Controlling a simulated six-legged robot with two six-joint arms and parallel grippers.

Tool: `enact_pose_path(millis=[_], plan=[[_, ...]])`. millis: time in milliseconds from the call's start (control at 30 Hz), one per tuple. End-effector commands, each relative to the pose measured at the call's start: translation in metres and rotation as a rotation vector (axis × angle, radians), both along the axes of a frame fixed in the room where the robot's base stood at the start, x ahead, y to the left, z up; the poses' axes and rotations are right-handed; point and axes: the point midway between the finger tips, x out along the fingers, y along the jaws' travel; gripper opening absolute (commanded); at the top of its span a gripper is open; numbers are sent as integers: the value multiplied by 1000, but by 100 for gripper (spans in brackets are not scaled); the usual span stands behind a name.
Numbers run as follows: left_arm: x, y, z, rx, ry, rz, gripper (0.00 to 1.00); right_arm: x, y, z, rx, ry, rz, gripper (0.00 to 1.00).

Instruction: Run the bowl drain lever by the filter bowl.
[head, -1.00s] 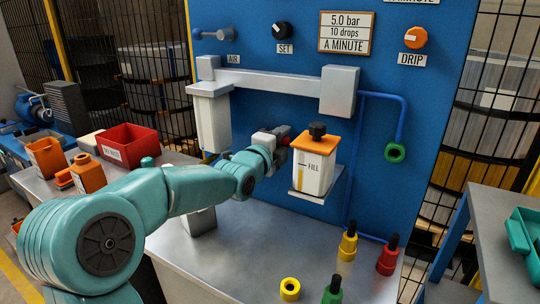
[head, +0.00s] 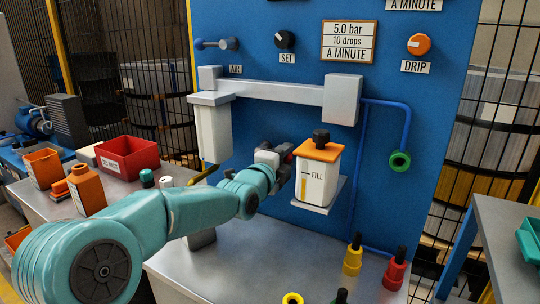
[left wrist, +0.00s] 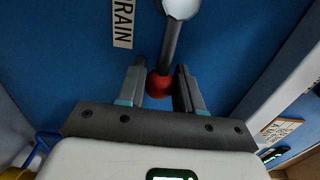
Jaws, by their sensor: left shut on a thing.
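The drain lever (left wrist: 172,42) shows in the left wrist view as a grey rod from a pale round pivot (left wrist: 181,8) to a red ball knob (left wrist: 159,86). A label (left wrist: 122,22) reading "RAIN", partly cut off, is beside it. My left gripper (left wrist: 160,90) has a finger on each side of the knob and is shut on it. In the head view my left gripper (head: 284,160) is by the panel, between the grey filter bowl (head: 214,134) and the white FILL reservoir (head: 316,184); the lever is mostly hidden there. My right gripper is not in view.
The FILL reservoir with its orange lid (head: 319,152) stands close to the right of my gripper. The grey bar (head: 275,90) runs above. A blue hose (head: 405,122) hangs at right. Coloured fittings (head: 352,260) stand on the bench, and a red bin (head: 128,158) is at left.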

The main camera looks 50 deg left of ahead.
Motion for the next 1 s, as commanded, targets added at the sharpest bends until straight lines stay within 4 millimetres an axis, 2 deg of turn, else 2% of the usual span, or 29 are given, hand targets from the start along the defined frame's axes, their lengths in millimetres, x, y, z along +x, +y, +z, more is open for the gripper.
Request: enact_pose_path(millis=[33, 267, 467, 733, 1000], plan=[[1, -2, -11, -8, 26, -4, 18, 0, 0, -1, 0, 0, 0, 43], [1, -1, -10, -8, 25, -4, 18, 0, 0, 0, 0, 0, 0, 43], [2, 1, 0, -8, 24, -4, 17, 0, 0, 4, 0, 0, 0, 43], [1, 6, 23, -5, 12, 0, 17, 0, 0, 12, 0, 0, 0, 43], [0, 8, 27, -3, 9, 3, 17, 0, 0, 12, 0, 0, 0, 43]])
